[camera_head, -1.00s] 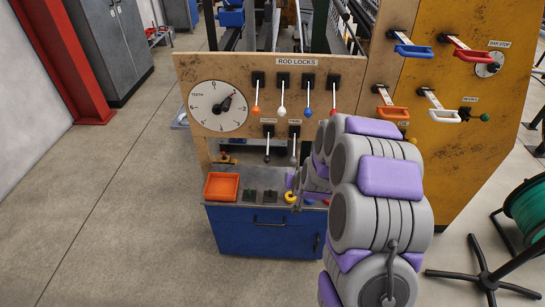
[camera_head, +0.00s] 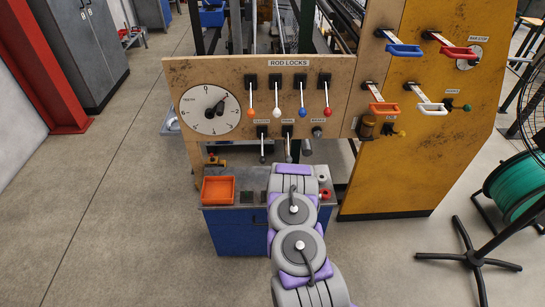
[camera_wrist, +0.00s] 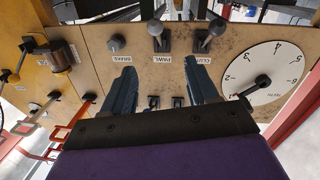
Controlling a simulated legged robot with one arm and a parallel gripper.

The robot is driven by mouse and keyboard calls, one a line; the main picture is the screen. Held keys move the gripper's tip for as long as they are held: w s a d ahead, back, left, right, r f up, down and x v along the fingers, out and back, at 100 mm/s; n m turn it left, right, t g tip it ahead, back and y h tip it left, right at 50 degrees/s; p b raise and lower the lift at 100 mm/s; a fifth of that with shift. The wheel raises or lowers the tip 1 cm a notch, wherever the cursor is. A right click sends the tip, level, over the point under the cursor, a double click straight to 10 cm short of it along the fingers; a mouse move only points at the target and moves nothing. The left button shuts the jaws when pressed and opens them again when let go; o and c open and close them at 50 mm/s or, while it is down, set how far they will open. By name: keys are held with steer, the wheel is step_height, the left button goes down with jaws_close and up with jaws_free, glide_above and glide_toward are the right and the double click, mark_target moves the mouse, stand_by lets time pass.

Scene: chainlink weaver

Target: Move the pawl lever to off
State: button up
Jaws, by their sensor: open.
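The pawl lever (camera_wrist: 156,29) is a short dark lever with a grey knob, above the printed label PAWL in the upside-down wrist view. In the head view the pawl lever (camera_head: 288,149) hangs down in the middle of the lower row. My gripper (camera_wrist: 157,72) is open and empty. Its two dark fingers point at the panel, one to each side of the PAWL label, with the lever beyond the tips. I see no contact. The gripper is hidden behind my arm in the head view.
The clutch lever (camera_wrist: 213,30) and brake knob (camera_wrist: 117,43) flank the pawl lever. Four rod-lock levers, including a white-tipped lever (camera_head: 277,98), are above. A dial (camera_head: 210,107) is at left. An orange tray (camera_head: 218,190) sits on the ledge below.

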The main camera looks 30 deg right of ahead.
mark_target(289, 156)
steer(key=b+x, duration=0.1)
steer(key=x, duration=0.4)
steer(key=b+x, duration=0.1)
steer(key=x, duration=0.4)
steer(key=b+x, duration=0.1)
steer(key=x, duration=0.4)
steer(key=shift+d+f, duration=0.15)
steer(key=shift+d, duration=0.45)
steer(key=shift+b+x, duration=0.3)
steer(key=shift+x, duration=0.5)
steer(key=shift+w, duration=0.1)
jaws_close()
